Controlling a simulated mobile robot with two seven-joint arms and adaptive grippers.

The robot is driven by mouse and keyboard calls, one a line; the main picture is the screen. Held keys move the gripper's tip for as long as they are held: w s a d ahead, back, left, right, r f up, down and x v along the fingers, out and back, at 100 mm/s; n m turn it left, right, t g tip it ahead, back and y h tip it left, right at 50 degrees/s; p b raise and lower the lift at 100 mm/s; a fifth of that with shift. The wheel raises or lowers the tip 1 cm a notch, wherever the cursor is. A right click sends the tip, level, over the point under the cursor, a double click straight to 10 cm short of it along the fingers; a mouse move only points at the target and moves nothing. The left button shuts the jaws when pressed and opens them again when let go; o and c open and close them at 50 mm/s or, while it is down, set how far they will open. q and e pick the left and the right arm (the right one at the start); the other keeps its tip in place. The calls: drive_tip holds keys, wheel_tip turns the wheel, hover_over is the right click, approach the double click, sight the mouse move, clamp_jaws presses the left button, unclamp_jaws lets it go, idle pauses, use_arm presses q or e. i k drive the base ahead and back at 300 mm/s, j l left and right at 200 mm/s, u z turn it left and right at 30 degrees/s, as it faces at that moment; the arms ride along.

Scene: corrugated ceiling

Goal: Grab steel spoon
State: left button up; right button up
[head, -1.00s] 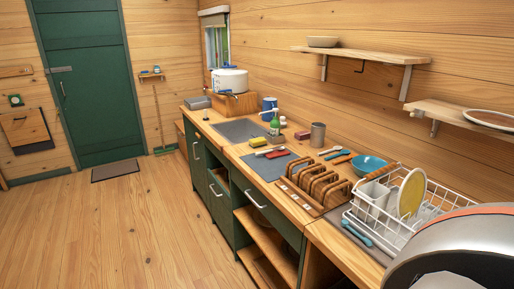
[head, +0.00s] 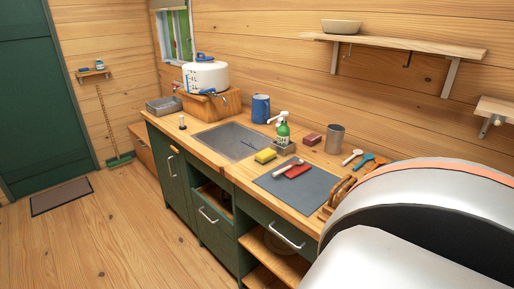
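I cannot tell for sure which piece is the steel spoon. A pale spoon-like utensil (head: 286,165) lies on the grey mat (head: 310,186), beside a small red item (head: 297,171). A whitish spoon (head: 351,157) lies on the counter right of the metal cup, next to a blue spoon (head: 364,160). A thin dark item (head: 248,143) shows at the sink, too small to name. Neither gripper is in view. A large rounded white and grey part of my own body fills the lower right and hides the counter there.
A shelf (head: 400,43) hangs above.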

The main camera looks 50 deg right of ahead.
sight(299, 162)
drive_tip(key=i, duration=1.45)
drive_tip(key=i+j+z, duration=0.1)
drive_tip(key=i+z, duration=0.3)
drive_tip(key=i+j+z, duration=0.2)
drive_tip(key=i+z, duration=0.15)
drive_tip(key=i, duration=0.15)
drive_tip(key=z, duration=1.6)
